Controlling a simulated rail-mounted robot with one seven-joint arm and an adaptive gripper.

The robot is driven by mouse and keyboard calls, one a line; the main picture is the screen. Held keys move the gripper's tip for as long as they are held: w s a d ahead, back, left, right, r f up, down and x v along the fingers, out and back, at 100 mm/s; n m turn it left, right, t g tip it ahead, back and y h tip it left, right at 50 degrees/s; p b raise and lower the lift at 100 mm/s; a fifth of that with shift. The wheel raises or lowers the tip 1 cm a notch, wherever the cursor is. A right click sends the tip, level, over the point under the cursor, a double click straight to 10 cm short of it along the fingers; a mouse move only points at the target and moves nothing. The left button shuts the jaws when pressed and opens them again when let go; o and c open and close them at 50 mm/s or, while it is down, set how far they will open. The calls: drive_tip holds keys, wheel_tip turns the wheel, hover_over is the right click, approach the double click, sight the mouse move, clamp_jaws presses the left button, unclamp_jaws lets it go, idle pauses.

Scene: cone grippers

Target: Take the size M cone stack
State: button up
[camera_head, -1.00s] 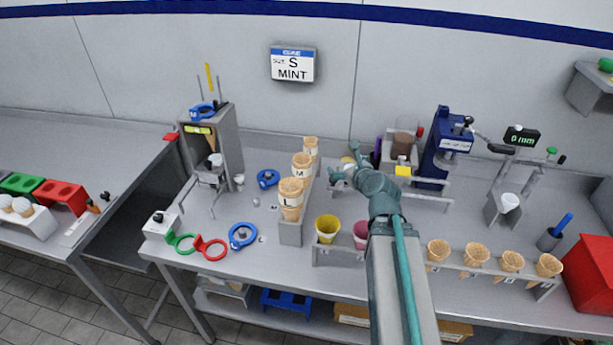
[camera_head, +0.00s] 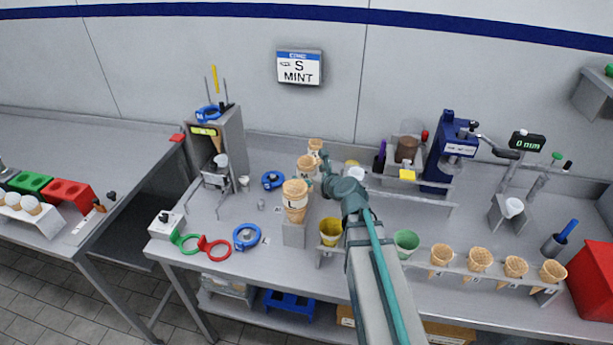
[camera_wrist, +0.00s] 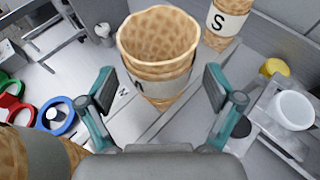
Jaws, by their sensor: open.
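The size M cone stack (camera_head: 306,164) stands in the middle of a row in the head view, between the L stack (camera_head: 295,193) and the S stack (camera_head: 315,147). My gripper (camera_wrist: 160,88) is open, one finger on each side of this stack in the picture. Gaps show between the fingers and the cones; I cannot tell how deep the stack is between them. In the head view my gripper (camera_head: 326,165) is just right of the M stack.
The S stack (camera_wrist: 226,22) is close behind at upper right in the wrist view. The L stack (camera_wrist: 45,155) is close at lower left. A yellow cup (camera_head: 331,231) and a green cup (camera_head: 406,242) stand near my arm. A wall sign (camera_head: 299,68) reads S MINT.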

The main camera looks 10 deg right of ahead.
drive_tip(key=shift+x, duration=1.05)
drive_tip(key=shift+c, duration=0.3)
drive_tip(key=c, duration=0.9)
drive_tip(key=shift+r, duration=0.15)
